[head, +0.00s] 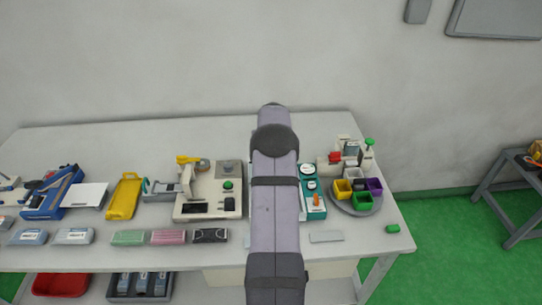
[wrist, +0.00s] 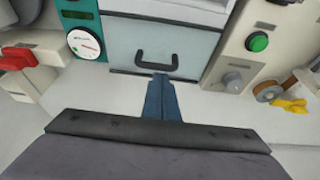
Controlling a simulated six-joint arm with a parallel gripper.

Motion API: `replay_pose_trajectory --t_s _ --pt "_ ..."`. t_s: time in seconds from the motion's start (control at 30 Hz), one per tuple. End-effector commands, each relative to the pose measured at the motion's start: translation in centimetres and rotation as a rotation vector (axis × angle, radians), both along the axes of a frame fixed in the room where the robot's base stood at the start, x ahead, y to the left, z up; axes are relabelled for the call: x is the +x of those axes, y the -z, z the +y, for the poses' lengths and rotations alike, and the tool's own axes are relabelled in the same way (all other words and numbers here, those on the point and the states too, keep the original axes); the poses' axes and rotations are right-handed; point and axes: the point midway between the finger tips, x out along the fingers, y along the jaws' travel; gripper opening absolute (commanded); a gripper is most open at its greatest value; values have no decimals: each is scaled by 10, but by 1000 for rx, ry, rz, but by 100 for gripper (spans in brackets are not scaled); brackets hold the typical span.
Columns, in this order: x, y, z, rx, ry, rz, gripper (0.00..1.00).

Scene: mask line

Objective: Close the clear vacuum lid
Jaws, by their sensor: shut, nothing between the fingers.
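The clear vacuum lid (wrist: 190,42) is a pale, see-through panel with a grey frame in the wrist view. A black bar handle (wrist: 174,66) sits near its lower edge. I cannot tell how far the lid is open. My gripper (wrist: 160,76) is shut and empty, its blue fingertips right at the handle's middle. I cannot tell whether they touch it. In the head view my arm hides the lid and the gripper.
A teal unit with a dial (wrist: 84,43) stands left of the lid in the wrist view. A beige unit with a green button (wrist: 258,42) stands right, near a yellow part (wrist: 290,106). In the head view, a round tray of coloured cups (head: 340,206) sits at the table's right.

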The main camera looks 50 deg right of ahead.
Motion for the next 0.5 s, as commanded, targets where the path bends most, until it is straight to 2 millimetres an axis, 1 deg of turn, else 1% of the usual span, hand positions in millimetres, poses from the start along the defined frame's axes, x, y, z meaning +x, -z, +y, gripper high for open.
replay_pose_trajectory --t_s 0.27,0.37,0.5 --pt "-3 0 3 1 0 1 0" --pt "-8 0 8 0 0 0 0" --pt "-20 0 20 1 0 0 0"
